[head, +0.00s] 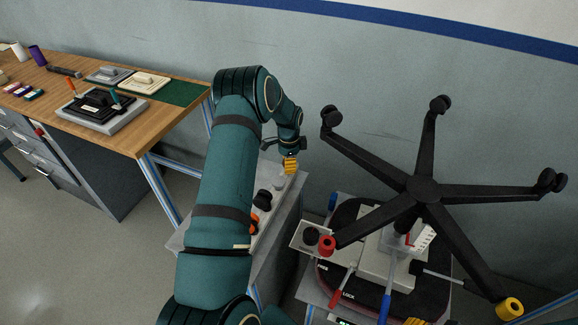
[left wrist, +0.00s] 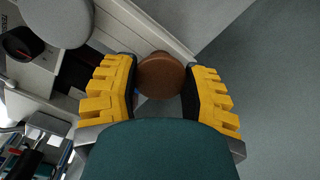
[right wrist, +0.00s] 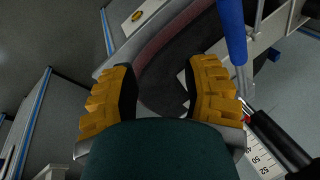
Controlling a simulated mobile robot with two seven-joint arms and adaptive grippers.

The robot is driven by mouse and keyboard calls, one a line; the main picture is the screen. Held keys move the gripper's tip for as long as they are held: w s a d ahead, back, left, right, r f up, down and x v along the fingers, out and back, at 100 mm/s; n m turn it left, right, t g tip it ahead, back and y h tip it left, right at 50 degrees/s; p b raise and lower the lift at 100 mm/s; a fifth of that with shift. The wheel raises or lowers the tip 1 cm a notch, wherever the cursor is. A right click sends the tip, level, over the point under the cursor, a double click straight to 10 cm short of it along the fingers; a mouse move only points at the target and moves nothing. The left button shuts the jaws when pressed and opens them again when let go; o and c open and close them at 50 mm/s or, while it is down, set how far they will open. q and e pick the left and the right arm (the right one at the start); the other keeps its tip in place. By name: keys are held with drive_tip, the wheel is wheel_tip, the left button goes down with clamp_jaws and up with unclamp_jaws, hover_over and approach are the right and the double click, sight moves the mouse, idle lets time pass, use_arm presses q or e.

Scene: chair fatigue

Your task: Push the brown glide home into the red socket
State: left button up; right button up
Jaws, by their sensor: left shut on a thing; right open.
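The brown glide (left wrist: 160,76) is a round, brown, capped piece between the yellow fingers of my left gripper (left wrist: 160,90), which is shut on it. In the head view my left gripper (head: 291,163) is near the wall, up and left of the chair base (head: 424,189). The glide cannot be made out there. The red socket (head: 327,244) is at the end of the chair leg pointing lower left, apart from the left gripper. My right gripper (right wrist: 163,82) is open and empty in the right wrist view, above a dark rounded pad.
The upturned five-legged base has black casters on three legs and a yellow socket (head: 509,309) lower right. A wooden bench (head: 150,132) is at left. Grey floor is open lower left.

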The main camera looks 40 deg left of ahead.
use_arm(q)
drive_tip(key=shift+r, duration=0.1)
drive_tip(key=shift+r+p, duration=0.8)
drive_tip(key=shift+r, duration=0.95)
drive_tip(key=shift+r+p, duration=1)
drive_tip(key=shift+r, duration=1)
drive_tip(key=shift+d, duration=0.1)
